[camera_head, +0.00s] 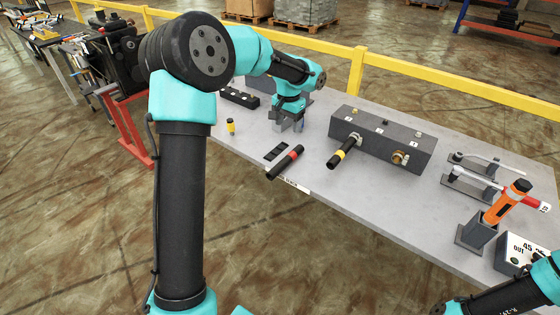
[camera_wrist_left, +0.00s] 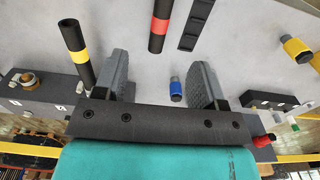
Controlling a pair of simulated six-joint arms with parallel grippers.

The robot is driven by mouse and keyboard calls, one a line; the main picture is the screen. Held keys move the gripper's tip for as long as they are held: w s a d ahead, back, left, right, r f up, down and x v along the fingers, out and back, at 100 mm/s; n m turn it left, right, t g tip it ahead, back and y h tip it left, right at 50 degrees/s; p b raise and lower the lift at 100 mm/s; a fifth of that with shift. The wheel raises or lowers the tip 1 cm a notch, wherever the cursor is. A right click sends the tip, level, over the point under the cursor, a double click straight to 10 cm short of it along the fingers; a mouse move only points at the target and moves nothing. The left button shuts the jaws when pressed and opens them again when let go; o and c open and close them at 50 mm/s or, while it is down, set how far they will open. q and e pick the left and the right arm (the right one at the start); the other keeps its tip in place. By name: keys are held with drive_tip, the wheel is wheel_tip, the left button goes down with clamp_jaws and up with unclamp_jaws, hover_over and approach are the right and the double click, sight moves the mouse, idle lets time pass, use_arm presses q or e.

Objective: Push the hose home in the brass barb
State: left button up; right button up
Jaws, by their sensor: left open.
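A grey block (camera_head: 384,140) stands on the table with brass fittings on its front. The right-hand brass barb (camera_head: 399,158) is bare. A black hose with a yellow band (camera_head: 342,154) meets the left-hand fitting; how far on it sits I cannot tell. It also shows in the left wrist view (camera_wrist_left: 74,48). A black hose with a red band (camera_head: 285,162) lies on the table, apart from the block. My left gripper (camera_head: 287,124) is open, left of the block. A small blue fitting (camera_wrist_left: 176,90) shows between its fingers, not gripped. My right gripper is out of view.
A black slotted strip (camera_head: 276,151) lies beside the red-banded hose. A yellow-topped fitting (camera_head: 231,126) stands near the table's left edge. An orange tool (camera_head: 507,202) stands in a grey holder at right, near a white box (camera_head: 520,250). The front middle of the table is clear.

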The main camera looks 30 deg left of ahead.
use_arm(q)
drive_tip(key=shift+a+r, duration=0.15)
drive_tip(key=shift+a, duration=0.15)
approach(286, 158)
wheel_tip(286, 158, down, 6)
drive_tip(key=shift+s+d+r, duration=0.1)
drive_tip(key=shift+r, duration=0.15)
idle(0.4)
drive_tip(key=shift+f, duration=2.6)
